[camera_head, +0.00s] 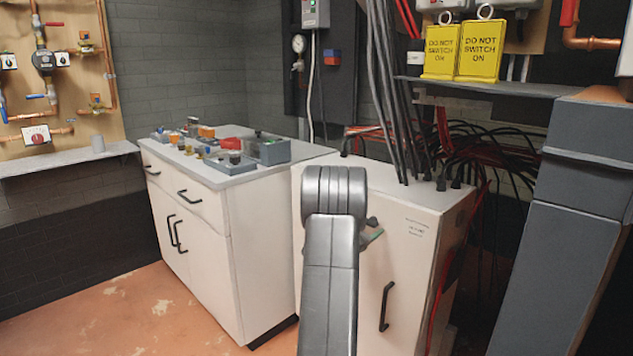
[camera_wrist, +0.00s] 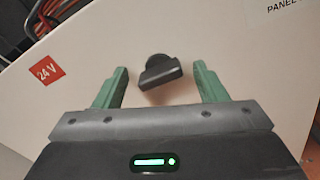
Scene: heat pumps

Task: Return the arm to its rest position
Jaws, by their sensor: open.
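My gripper (camera_wrist: 161,68) is open, with its two green fingers spread apart in the wrist view. A black knob (camera_wrist: 158,72) on the white cabinet face lies in the gap between the fingers, and neither finger appears to touch it. In the head view my grey arm reaches forward to the white cabinet (camera_head: 412,235) and hides most of the gripper. One green finger (camera_head: 372,238) shows to the right of the arm, just below the dark knob (camera_head: 372,222).
A red 24 V label (camera_wrist: 47,71) is on the cabinet face. Black cables and red wires (camera_head: 480,150) run behind the cabinet top. A white counter (camera_head: 225,172) with small parts stands left. Yellow signs (camera_head: 440,52) sit on a shelf. Orange floor (camera_head: 130,310) is open at lower left.

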